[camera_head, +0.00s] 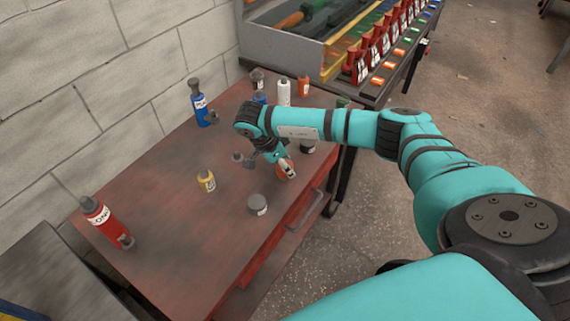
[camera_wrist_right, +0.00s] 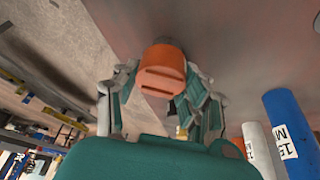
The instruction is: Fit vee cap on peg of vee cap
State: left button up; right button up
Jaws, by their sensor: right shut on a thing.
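My right gripper (camera_head: 268,157) is low over the red bench (camera_head: 150,210). It is shut on an orange piece (camera_wrist_right: 162,72), which sits between the fingers in the right wrist view. An orange piece with a pale label (camera_head: 286,169) shows right beside the gripper in the head view and appears to be the same one. I cannot tell which thing is the vee cap or its peg, as the labels are too small to read. My left gripper is not in view.
A red bottle (camera_head: 103,219), a blue bottle (camera_head: 201,105), a yellow piece (camera_head: 206,180) and a grey round piece (camera_head: 257,204) stand on the bench. A white cylinder (camera_head: 284,93) stands at the back. A grey rack (camera_head: 285,45) lies beyond. The bench's front left is clear.

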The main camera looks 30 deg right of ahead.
jog(key=shift+f+b, duration=0.65)
jog(key=shift+f, duration=0.25)
jog(key=o, duration=1.3)
jog(key=shift+o, duration=0.2)
jog(key=v, duration=1.2)
jog(key=shift+r, duration=0.1)
